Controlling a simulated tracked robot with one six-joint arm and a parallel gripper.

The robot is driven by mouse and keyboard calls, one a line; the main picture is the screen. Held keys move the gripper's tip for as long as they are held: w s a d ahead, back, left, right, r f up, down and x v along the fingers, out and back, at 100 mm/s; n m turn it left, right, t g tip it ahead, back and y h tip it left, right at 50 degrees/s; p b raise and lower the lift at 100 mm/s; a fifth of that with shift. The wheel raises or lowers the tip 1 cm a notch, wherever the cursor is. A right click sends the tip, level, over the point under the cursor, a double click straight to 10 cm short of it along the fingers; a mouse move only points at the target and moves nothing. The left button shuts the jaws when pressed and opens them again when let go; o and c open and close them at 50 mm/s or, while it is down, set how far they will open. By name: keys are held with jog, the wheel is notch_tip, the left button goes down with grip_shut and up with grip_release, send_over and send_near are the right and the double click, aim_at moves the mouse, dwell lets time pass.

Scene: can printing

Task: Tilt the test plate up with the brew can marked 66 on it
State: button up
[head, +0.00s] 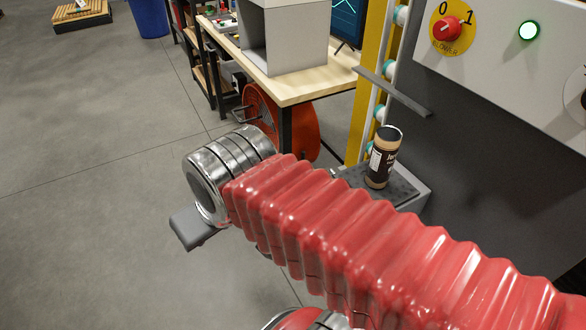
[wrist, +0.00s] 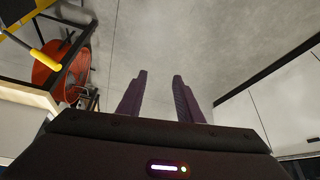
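A dark can (head: 384,157) with a brown band and a light label stands upright in the head view. No number on it is readable. It rests on a dark plate (head: 404,188) that lies about flat on a light grey base, partly hidden behind my red arm. In the wrist view my gripper (wrist: 160,76) has its two dark fingers apart with nothing between them. The can and the plate are not recognisable in the wrist view. In the head view my arm's metal end is left of the can, well apart from it; the fingers do not show clearly there.
A grey panel with a red blower knob (head: 452,28) and a lit green button (head: 528,30) stands at the right. A yellow post (head: 369,85) and a grey bar (head: 394,92) are behind the can. A wooden table (head: 296,86) is behind.

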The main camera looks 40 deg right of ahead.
jog(key=d+r+m+g, duration=0.2)
jog(key=d+r+m, duration=0.2)
jog(key=d+m, duration=0.7)
jog(key=w+d+r+m+g, duration=0.1)
jog(key=d+r+m, duration=0.3)
jog(key=d+m, duration=0.6)
jog(key=shift+w+d+r+m+g+h, duration=0.2)
jog(key=shift+w+d+m+g+h, duration=0.15)
jog(key=shift+d, duration=0.65)
jog(key=shift+s, duration=0.1)
jog(key=f, duration=0.4)
jog(key=w+f, duration=0.1)
jog(key=f, duration=0.4)
jog(key=w+f, duration=0.1)
jog(key=f, duration=0.3)
jog(key=shift+w+d+f, duration=0.2)
jog(key=shift+d+f, duration=0.15)
jog(key=shift+d, duration=0.05)
jog(key=shift+c, duration=0.5)
grip_shut()
